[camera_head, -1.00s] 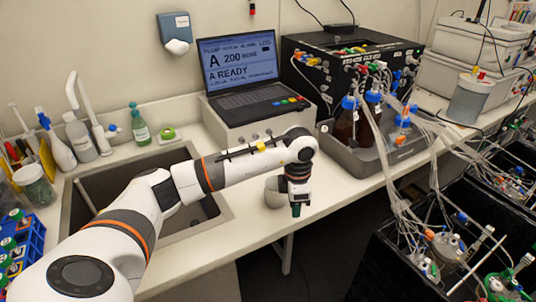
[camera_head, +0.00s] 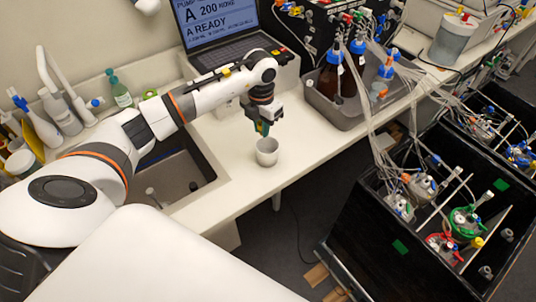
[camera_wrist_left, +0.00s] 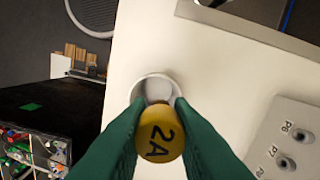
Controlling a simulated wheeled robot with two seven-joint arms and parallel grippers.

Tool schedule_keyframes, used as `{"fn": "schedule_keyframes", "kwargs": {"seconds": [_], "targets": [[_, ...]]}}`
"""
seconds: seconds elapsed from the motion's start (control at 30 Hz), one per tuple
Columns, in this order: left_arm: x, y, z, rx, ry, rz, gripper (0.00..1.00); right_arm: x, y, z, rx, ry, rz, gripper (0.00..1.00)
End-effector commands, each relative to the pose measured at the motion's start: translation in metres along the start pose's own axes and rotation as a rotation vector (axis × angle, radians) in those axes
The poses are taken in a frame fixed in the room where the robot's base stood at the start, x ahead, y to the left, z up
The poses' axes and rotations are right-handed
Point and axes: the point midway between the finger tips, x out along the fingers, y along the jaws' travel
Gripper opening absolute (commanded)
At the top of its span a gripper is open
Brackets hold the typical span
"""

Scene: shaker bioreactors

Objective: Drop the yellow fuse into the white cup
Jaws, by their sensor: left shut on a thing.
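The white cup (camera_head: 267,156) stands upright on the white counter near its front edge. My left gripper (camera_head: 262,128) points down just above and slightly behind the cup's rim in the head view. In the left wrist view, its green fingers (camera_wrist_left: 160,142) are shut on the yellow fuse (camera_wrist_left: 160,134), whose round end reads "2A". The cup (camera_wrist_left: 157,86) shows past the fuse there, its opening partly hidden by the fuse and fingers. The fuse is off the counter. My right gripper is not in view.
A laptop (camera_head: 218,30) on a white box stands behind the cup. A sink (camera_head: 175,180) lies to the left, a grey tray (camera_head: 340,117) with brown bottles to the right. Black bins (camera_head: 375,225) with tubed vessels stand at the lower right. The counter around the cup is clear.

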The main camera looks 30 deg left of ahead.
Motion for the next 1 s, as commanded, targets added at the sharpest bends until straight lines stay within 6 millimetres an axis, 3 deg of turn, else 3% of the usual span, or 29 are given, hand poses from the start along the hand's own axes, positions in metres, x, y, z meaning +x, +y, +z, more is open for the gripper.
{"fn": "schedule_keyframes", "kwargs": {"seconds": [0.03, 0.2, 0.5, 0.53, 0.67, 1.0], "targets": [[0.011, 0.000, 0.000, 0.000, -0.001, 0.001, 0.00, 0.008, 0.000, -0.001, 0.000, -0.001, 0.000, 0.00], [0.025, 0.001, 0.000, 0.001, 0.001, 0.002, 0.00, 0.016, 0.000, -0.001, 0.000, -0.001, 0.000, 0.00], [0.027, 0.000, 0.000, 0.001, 0.001, 0.001, 0.00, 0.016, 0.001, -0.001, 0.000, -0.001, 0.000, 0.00], [0.027, 0.000, 0.000, 0.001, 0.001, 0.001, 0.21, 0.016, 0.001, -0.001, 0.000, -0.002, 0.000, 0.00], [0.027, 0.000, 0.000, 0.001, 0.001, 0.000, 0.42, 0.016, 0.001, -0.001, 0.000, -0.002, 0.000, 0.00], [0.025, 0.000, 0.000, 0.002, 0.002, 0.000, 0.45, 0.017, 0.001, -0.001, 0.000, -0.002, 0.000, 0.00]]}}
